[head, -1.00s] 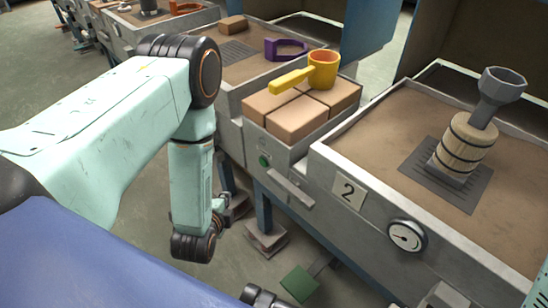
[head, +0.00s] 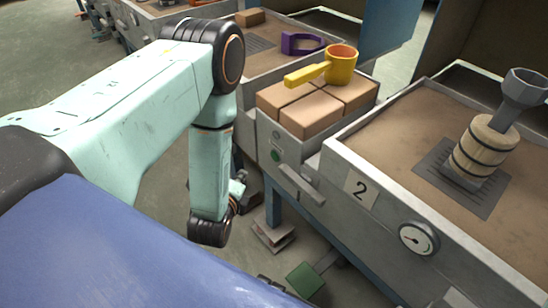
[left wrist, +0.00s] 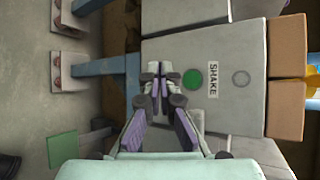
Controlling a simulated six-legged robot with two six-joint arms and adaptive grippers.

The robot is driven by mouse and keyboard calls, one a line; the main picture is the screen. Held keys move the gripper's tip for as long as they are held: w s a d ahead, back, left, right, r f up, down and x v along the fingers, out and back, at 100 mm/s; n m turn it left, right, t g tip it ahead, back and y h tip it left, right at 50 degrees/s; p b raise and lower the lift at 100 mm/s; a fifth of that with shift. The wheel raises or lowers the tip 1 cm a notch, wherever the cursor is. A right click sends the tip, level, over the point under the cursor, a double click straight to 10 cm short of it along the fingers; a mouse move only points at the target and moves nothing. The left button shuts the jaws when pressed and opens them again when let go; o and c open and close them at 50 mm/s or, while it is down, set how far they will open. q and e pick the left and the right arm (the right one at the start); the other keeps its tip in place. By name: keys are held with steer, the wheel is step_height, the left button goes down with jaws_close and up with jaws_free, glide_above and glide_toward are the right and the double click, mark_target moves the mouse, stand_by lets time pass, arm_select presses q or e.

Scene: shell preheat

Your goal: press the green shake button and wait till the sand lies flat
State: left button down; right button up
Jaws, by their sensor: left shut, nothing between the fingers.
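The green shake button (left wrist: 192,79) sits on a grey panel beside the SHAKE label (left wrist: 213,79) in the left wrist view. It also shows small in the head view (head: 275,156), below several brown blocks. My left gripper (left wrist: 160,70) is shut and empty, its fingertips beside the button in the picture; I cannot tell its distance from the panel. In the head view it is partly hidden behind my forearm. The sand (head: 395,130) fills the box marked 2 and looks mostly level. A banded wooden barrel (head: 483,147) stands on a dark grate in it. My right gripper is not in view.
A yellow ladle (head: 340,66) lies on the brown blocks (head: 311,110). A handle (head: 300,184) juts out below the button. A gauge (head: 418,239) is on the box front. A green pedal (head: 305,279) is near the floor. A purple clamp (head: 301,43) lies behind.

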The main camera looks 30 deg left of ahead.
arm_select(q)
steer(key=w+d+b, duration=0.2)
steer(key=w+d, duration=0.1)
steer(key=w, duration=0.4)
steer(key=shift+w+b, duration=0.15)
steer(key=shift+b, duration=0.15)
steer(key=shift+w, duration=0.1)
stand_by(1.1)
steer(key=shift+w+d, duration=0.15)
steer(key=shift+w, duration=0.15)
steer(key=shift+w+d, duration=0.2)
steer(key=shift+w, duration=0.25)
stand_by(0.9)
steer(key=shift+s, duration=0.15)
steer(key=shift+s+a+p, duration=0.35)
steer(key=shift+s+p, duration=0.1)
steer(key=shift+s, duration=0.25)
steer(key=shift+s+f, duration=0.1)
steer(key=shift+s+a+p, duration=0.3)
steer(key=shift+s+p, duration=0.05)
steer(key=shift+s, duration=0.4)
steer(key=shift+s+a+p, duration=0.35)
steer(key=shift+s, duration=0.35)
steer(key=shift+s+a+p, duration=0.3)
steer(key=shift+s+p, duration=0.05)
steer(key=shift+s, duration=0.4)
